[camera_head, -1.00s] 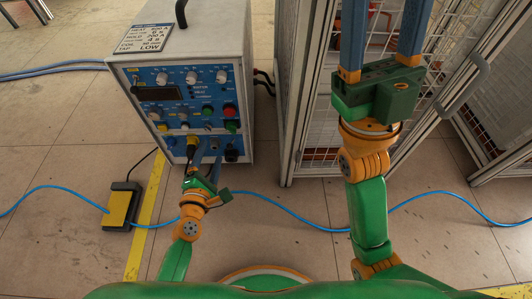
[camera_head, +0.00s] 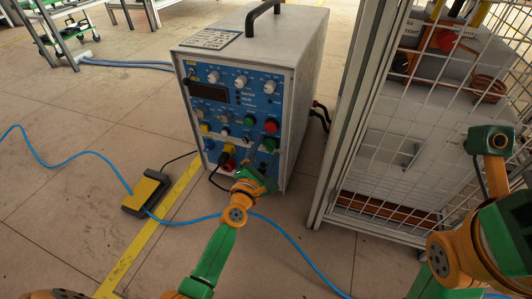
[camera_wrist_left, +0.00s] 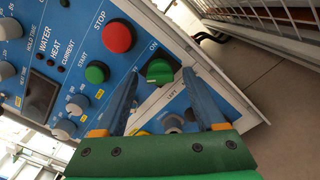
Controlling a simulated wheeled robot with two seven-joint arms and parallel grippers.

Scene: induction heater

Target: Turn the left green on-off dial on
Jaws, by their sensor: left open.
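The green on-off dial (camera_wrist_left: 159,71) is on the blue front panel, next to an "ON" mark and above a "LEFT" label in the left wrist view. In the head view it is the green spot (camera_head: 270,145) low on the panel's right side. My left gripper (camera_wrist_left: 160,76) is open. Its two blue fingers point at the panel, one on each side of the dial in the picture. I cannot tell whether they touch it. My right arm (camera_head: 490,200) shows at the right edge, but its gripper fingers are not visible.
The heater box (camera_head: 306,60) stands on the floor. A red button (camera_wrist_left: 117,37) and a green start button (camera_wrist_left: 97,73) sit near the dial. A mesh cage (camera_head: 372,150) stands to the right. A yellow pedal (camera_head: 146,194) and blue cable lie on the floor.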

